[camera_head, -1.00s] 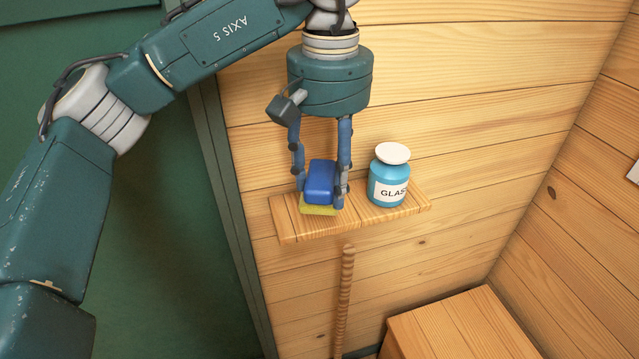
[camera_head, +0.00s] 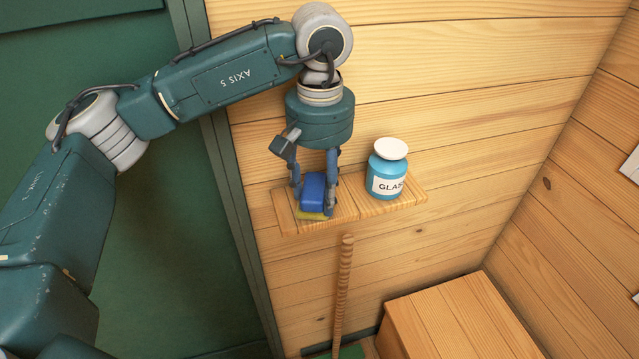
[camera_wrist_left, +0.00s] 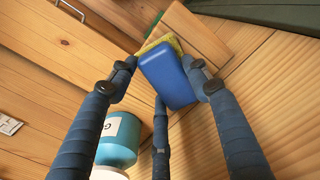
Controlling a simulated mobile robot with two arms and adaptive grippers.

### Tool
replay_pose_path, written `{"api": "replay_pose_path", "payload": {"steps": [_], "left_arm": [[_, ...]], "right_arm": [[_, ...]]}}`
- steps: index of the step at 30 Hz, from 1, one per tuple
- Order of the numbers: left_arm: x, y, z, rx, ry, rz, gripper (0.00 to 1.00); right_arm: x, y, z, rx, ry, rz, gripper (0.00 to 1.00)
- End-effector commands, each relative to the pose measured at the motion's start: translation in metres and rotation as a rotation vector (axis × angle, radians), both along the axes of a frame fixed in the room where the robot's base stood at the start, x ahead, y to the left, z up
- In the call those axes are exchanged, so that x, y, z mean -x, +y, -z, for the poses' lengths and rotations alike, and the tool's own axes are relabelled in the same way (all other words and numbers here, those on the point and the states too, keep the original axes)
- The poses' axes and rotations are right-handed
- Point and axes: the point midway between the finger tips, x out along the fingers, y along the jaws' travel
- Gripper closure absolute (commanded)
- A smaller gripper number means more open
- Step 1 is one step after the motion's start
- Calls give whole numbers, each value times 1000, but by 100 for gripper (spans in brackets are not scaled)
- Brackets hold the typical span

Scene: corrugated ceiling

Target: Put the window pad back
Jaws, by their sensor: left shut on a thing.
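The window pad (camera_head: 313,188) is a blue block with a yellow layer underneath. It sits at the left part of the small wooden wall shelf (camera_head: 345,211), its yellow side down at the shelf top; whether it bears fully on the shelf I cannot tell. My left gripper (camera_head: 313,196) points down and is shut on the pad, with fingers on both sides of it. In the left wrist view the blue pad (camera_wrist_left: 168,75) lies between the fingers, with the yellow edge beyond it. My right gripper is not in view.
A blue jar (camera_head: 386,175) with a white lid and a "GLAS" label stands on the shelf, right of the pad. A wooden stick (camera_head: 344,285) stands below the shelf. A wooden box (camera_head: 450,320) is at lower right. A green panel (camera_head: 180,220) is at left.

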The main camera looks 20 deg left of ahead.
Motion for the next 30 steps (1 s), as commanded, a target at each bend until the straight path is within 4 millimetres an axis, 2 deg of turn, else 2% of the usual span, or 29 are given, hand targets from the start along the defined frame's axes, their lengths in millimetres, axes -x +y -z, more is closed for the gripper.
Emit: {"api": "replay_pose_path", "payload": {"steps": [5, 6, 9, 17, 20, 22, 26, 30], "left_arm": [[0, 0, 5, 0, 0, 1, 73], [0, 0, 5, 0, 0, 1, 50], [0, 0, 4, 0, 0, 1, 33], [0, 0, 3, 0, 0, 1, 33], [0, 0, -2, 0, 0, 1, 33], [-1, -1, -6, 2, -2, 1, 33], [-1, -1, -29, 2, -5, 0, 33], [0, -2, -61, 2, -4, 1, 33]], "right_arm": [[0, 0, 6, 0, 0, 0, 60], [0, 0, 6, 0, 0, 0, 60], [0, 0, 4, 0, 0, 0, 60], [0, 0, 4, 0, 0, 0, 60], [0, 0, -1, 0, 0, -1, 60], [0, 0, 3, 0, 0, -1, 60], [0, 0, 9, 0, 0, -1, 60], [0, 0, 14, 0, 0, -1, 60]]}}
